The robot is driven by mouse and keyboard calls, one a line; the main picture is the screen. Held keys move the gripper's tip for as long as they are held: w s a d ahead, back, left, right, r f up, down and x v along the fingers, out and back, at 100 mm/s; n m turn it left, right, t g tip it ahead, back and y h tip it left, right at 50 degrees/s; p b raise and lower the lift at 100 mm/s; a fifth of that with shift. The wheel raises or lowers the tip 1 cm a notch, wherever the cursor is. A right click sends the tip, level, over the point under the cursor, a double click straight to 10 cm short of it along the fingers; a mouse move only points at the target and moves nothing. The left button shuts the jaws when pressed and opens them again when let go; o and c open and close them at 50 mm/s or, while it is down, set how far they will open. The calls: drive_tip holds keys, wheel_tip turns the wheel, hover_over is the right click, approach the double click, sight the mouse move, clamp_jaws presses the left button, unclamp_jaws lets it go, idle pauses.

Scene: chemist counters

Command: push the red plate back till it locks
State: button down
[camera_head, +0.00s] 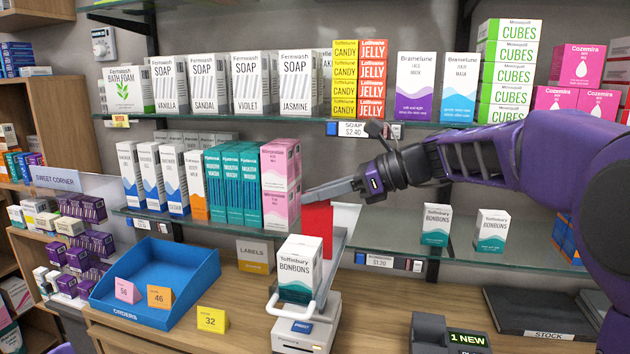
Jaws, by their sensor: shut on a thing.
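The red plate (317,216) stands upright at the back of a narrow sloping tray (333,262), at the right end of the row of boxes on the middle shelf. My gripper (312,194) reaches in from the right, with its fingers pointing left across the plate's top edge. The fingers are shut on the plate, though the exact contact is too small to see. The plate's lower part is partly hidden by a white Bonbons box (301,265) standing at the front of the tray. A white loop handle (289,314) is at the tray's front.
Pink and white boxes (279,185) stand close left of my fingers. The upper shelf (215,118) with soap and candy boxes is just above my wrist. Below are a blue orders tray (130,308), number cards, a white device (305,335) and a dark display unit (440,333).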

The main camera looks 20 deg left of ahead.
drive_tip(key=shift+w, duration=0.25)
drive_tip(key=c, duration=0.8)
unclamp_jaws()
drive_tip(key=shift+c, duration=0.2)
drive_tip(key=p+v, duration=0.1)
drive_tip(key=v, duration=1.6)
drive_tip(key=shift+d+p, duration=0.2)
drive_tip(key=shift+p, duration=0.1)
